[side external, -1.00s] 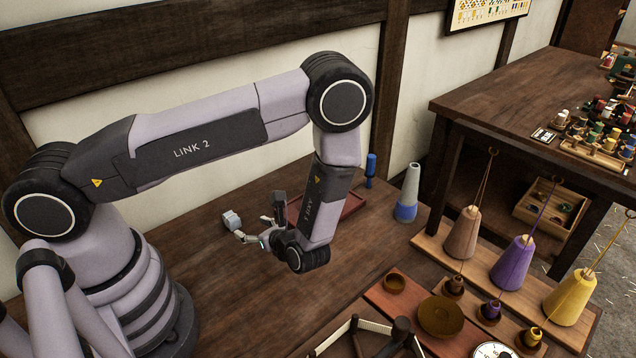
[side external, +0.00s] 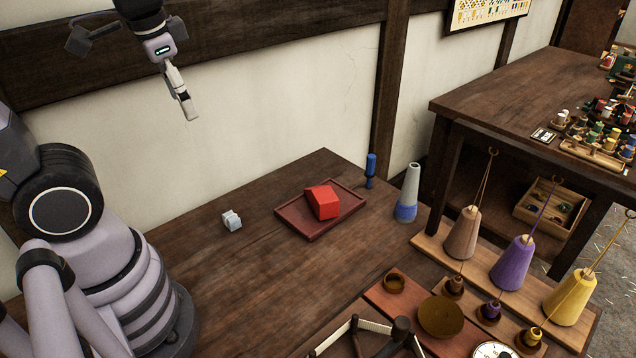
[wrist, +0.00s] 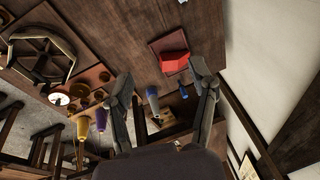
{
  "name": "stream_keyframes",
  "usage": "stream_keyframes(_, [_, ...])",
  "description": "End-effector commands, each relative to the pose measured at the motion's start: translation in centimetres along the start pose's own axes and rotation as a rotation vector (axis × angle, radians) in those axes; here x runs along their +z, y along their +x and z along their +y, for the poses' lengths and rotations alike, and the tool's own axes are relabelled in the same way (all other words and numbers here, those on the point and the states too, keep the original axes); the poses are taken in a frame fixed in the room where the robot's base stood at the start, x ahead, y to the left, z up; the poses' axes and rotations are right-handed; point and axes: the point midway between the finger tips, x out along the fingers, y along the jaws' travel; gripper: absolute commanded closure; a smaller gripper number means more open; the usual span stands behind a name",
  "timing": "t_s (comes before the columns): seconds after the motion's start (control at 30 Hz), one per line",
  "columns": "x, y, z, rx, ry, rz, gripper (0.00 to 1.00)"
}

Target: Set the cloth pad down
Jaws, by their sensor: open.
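A small pale grey-white folded piece (side external: 231,220), which looks like the cloth pad, rests on the wooden bench left of the red-brown tray. A red block-like piece (side external: 322,202) sits in the tray (side external: 290,220); it also shows in the wrist view (wrist: 174,61). I cannot tell whether the red piece is cloth. My gripper (side external: 134,80) is open and empty, raised high above the bench at the upper left, well apart from both pieces. Its two spread fingers show in the wrist view (wrist: 162,72).
A blue-handled tool (side external: 370,170) and a grey-blue cone (side external: 407,195) stand right of the tray. Several yarn cones (side external: 513,262) and small bowls (side external: 440,316) fill the bench's right side. A wooden frame (side external: 370,340) lies at the front. The bench around the pale piece is clear.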

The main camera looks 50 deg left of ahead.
Motion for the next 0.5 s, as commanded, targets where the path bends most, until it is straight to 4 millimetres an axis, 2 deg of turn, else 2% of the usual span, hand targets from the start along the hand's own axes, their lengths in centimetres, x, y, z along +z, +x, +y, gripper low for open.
stream_keyframes(0.03, [0.7, -1.3, 0.2, 0.026, -0.049, 0.077, 0.42])
stream_keyframes(0.2, [2.1, -3.5, 1.1, 0.092, -0.143, 0.231, 0.42])
stream_keyframes(0.5, [2.5, -4.1, 1.4, 0.113, -0.166, 0.273, 0.42])
